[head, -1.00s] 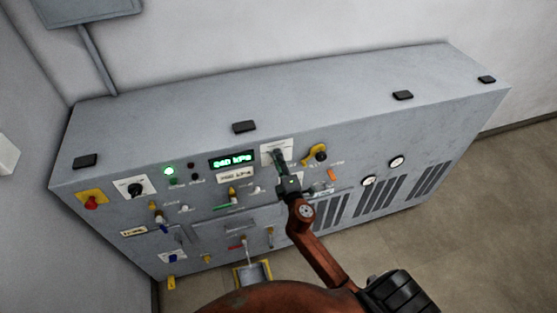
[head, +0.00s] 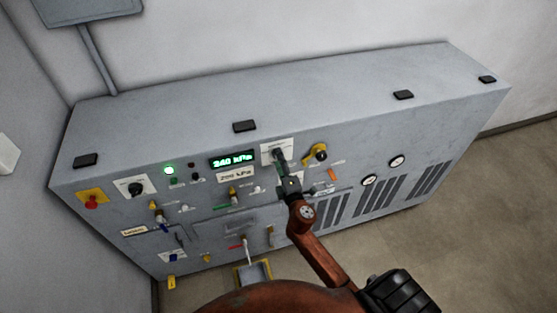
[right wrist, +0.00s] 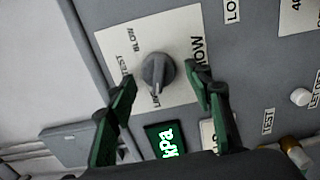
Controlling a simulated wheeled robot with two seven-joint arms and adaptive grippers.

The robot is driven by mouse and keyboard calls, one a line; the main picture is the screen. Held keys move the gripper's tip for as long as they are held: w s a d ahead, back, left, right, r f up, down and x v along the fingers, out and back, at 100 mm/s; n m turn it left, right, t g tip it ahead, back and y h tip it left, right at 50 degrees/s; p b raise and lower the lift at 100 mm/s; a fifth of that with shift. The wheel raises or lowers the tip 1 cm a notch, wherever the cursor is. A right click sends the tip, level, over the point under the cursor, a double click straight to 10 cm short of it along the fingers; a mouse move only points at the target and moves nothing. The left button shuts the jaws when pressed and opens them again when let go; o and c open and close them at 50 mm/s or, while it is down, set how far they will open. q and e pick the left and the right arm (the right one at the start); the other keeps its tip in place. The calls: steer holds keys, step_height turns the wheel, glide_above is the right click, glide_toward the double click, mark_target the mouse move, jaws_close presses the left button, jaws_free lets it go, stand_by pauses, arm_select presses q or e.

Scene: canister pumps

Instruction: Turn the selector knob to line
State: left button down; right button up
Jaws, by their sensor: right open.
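The selector knob (right wrist: 157,70) is a grey round knob with a raised grip bar on a white label plate (right wrist: 183,28). Words around it include BLOW and TEST; a label below it is partly covered. Its bar runs roughly up and down in the right wrist view; I cannot tell which end is the pointer. My right gripper (right wrist: 160,88) is open, with one green-padded finger on each side of the knob and no clear contact. In the head view my right gripper (head: 280,162) covers most of the knob at the plate (head: 274,146). My left gripper is not in view.
The grey cabinet (head: 300,100) carries a green-lit display (head: 232,160), a second dark knob (head: 135,188), a red button (head: 91,202) and a yellow handle (head: 317,153) just right of my right gripper. Several small valves and tags sit below. Floor at the right is clear.

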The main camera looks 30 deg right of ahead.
steer(key=v, duration=1.1)
steer(key=shift+s, duration=0.25)
steer(key=shift+a, duration=0.15)
step_height(320, 180, down, 24)
steer(key=s+m+g+y+b, duration=0.1)
steer(key=m+g+b, duration=0.1)
steer(key=m+g, duration=0.15)
steer(key=s+f+m+g+y, duration=0.1)
steer(key=s+f+g, duration=0.15)
steer(key=f, duration=0.55)
steer(key=s+f+m+g+b, duration=0.1)
steer(key=s+f, duration=0.3)
steer(key=f, duration=0.3)
steer(key=s+f+m+g+y, duration=0.1)
steer(key=s+f+g, duration=0.15)
steer(key=f, duration=0.55)
steer(key=s+a+f+m+g+b, duration=0.15)
steer(key=s+f+m+g, duration=0.25)
steer(key=s+f, duration=1.35)
steer(key=s+f+m+g+b, duration=0.1)
steer(key=s+f, duration=0.2)
steer(key=s, duration=0.6)
steer(key=s+f+m+g, duration=0.2)
steer(key=s+f, duration=0.2)
steer(key=s, duration=0.6)
steer(key=shift+d+f+y+b, duration=0.25)
steer(key=shift+d+y+b, duration=0.05)
steer(key=shift+y+b, duration=0.1)
steer(key=shift+m, duration=0.25)
